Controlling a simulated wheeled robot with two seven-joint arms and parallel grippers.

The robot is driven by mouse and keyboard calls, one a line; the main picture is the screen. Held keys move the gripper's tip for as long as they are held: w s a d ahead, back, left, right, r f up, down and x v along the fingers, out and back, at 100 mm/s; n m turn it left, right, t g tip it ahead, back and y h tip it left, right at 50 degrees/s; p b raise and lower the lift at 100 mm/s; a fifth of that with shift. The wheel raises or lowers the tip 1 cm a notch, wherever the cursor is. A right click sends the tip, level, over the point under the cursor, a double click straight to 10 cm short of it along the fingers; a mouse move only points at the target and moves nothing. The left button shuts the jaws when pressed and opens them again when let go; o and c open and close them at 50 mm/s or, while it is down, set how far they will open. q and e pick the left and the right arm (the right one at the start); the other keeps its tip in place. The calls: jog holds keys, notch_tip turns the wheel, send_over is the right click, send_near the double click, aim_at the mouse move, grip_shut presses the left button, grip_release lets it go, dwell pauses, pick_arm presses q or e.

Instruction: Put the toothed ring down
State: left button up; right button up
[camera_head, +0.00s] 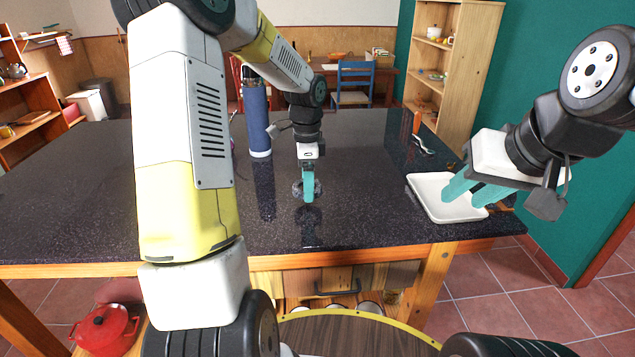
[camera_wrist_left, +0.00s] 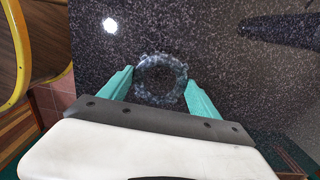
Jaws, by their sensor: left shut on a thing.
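The toothed ring (camera_head: 298,190) is dark grey and speckled, much like the dark stone countertop (camera_head: 350,215). My left gripper (camera_head: 308,195) points down over the middle of the counter and is shut on the ring. In the left wrist view the ring (camera_wrist_left: 158,58) lies flat between the two teal fingers of my left gripper (camera_wrist_left: 160,77), one finger at each side. The ring is close to the counter; I cannot tell whether it touches. My right gripper (camera_head: 463,201) is open and empty, its fingers over the white tray.
A white tray (camera_head: 427,202) lies at the counter's right side. A blue bottle (camera_head: 257,120) stands behind and left of my left gripper. An orange-handled utensil (camera_head: 417,125) lies at the back right. The counter around the ring is clear.

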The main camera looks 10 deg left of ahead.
pick_arm(q)
jog(key=shift+w+a, duration=0.15)
jog(key=shift+w, duration=0.1)
jog(key=shift+f, duration=1.75)
jog(key=o, duration=1.5)
jog(key=shift+f, duration=0.1)
jog(key=shift+o, duration=0.2)
